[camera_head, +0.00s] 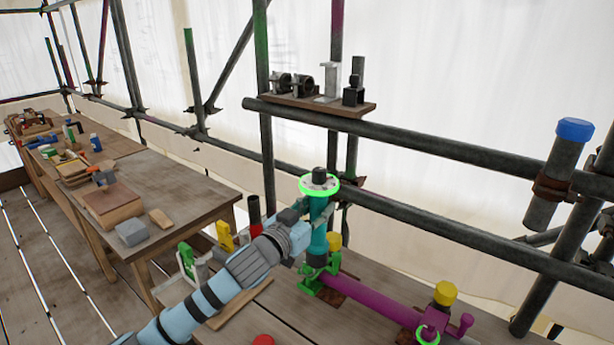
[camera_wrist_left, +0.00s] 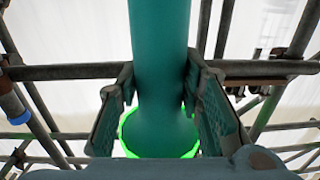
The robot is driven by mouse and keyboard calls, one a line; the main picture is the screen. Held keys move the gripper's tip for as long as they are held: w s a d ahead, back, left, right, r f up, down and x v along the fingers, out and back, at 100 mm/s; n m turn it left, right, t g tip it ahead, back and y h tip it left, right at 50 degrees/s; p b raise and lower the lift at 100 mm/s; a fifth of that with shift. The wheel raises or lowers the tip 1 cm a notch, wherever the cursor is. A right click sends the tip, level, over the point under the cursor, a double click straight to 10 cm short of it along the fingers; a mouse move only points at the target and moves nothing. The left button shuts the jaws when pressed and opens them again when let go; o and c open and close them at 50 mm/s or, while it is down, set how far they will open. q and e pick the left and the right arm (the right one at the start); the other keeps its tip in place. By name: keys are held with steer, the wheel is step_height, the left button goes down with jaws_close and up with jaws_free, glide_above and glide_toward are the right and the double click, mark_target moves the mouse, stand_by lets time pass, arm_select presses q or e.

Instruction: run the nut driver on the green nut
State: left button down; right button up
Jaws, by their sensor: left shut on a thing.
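A teal upright tool (camera_head: 317,243), which I take for the nut driver, has a flared top with a bright green ring (camera_head: 320,185) round a grey disc. My left gripper (camera_head: 305,213) is shut on its shaft just below the ring. In the left wrist view, the teal shaft (camera_wrist_left: 160,70) stands between both fingers (camera_wrist_left: 160,108). The tool's foot meets a green fitting (camera_head: 318,274) at the left end of a purple tube (camera_head: 375,296). Another green ring (camera_head: 428,333) is at the tube's right end. I cannot tell which green part is the nut. My right gripper is out of view.
Scaffold rails (camera_head: 460,149) and posts run behind. A small shelf (camera_head: 310,105) with several grey fittings hangs there. A blue-capped tube (camera_head: 552,180) stands at right. A yellow-capped part (camera_head: 445,293) rises by the purple tube. Cluttered wooden tables (camera_head: 185,198) stand at left.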

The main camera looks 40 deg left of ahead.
arm_select(q)
steer(key=w+a+r, duration=0.1)
steer(key=w+a+r+n+y, duration=0.1)
steer(key=a, duration=0.1)
steer(key=a+r+y, duration=0.1)
steer(key=shift+w+a+r, duration=0.15)
steer(key=shift+w+r, duration=0.1)
steer(key=shift+w, duration=0.15)
steer(key=shift+s+r, duration=0.3)
steer(key=shift+s, duration=0.35)
step_height(320, 180, down, 12)
steer(key=b, duration=0.7)
steer(key=shift+r+b, duration=0.15)
steer(key=shift+b, duration=0.2)
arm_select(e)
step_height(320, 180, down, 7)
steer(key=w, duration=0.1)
arm_select(q)
steer(key=shift+f+n+g, duration=0.3)
steer(key=shift+f, duration=0.05)
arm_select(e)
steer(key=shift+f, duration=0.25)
